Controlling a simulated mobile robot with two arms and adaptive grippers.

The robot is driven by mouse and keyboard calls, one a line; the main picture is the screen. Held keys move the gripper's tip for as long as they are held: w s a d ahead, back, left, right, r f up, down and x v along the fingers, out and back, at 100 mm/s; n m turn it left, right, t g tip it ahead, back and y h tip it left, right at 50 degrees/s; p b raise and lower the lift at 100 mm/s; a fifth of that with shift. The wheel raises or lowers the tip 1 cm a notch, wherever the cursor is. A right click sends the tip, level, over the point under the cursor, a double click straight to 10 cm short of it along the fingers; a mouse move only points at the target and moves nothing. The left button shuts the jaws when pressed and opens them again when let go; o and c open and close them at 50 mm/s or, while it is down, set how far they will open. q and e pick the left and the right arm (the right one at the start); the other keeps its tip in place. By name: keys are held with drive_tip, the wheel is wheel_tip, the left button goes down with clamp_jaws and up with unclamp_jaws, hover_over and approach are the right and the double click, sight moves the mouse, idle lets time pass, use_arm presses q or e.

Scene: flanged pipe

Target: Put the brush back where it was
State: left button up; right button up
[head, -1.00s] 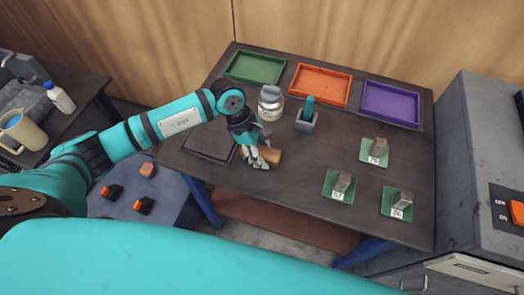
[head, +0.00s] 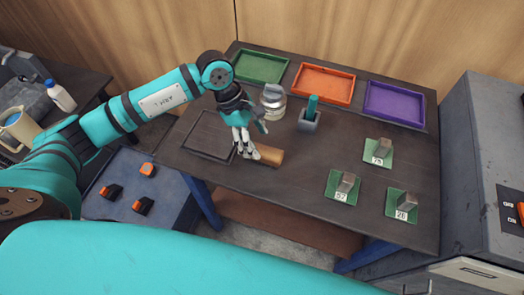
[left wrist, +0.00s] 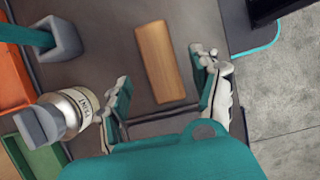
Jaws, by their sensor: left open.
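A teal handle (head: 312,103), which looks like the brush, stands upright in a small grey holder (head: 309,121) on the dark table. Its lower end is hidden inside the holder. In the left wrist view the teal handle (left wrist: 25,35) and grey holder (left wrist: 62,40) show at the upper left. My left gripper (head: 247,153) is open and empty, left of the holder and close to a light-brown wooden block (head: 270,156). In the left wrist view the block (left wrist: 160,62) lies between the spread fingers, apart from both. My right gripper is not in view.
A labelled glass jar (head: 272,103) with a grey top stands behind my left gripper. Green (head: 240,66), orange (head: 300,83) and purple (head: 370,101) trays line the back. Metal pieces sit on green numbered cards (head: 341,195) at right. The table centre is mostly clear.

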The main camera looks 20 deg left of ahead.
use_arm(q)
drive_tip(key=b+v, duration=0.1)
drive_tip(key=v, duration=0.5)
idle(0.5)
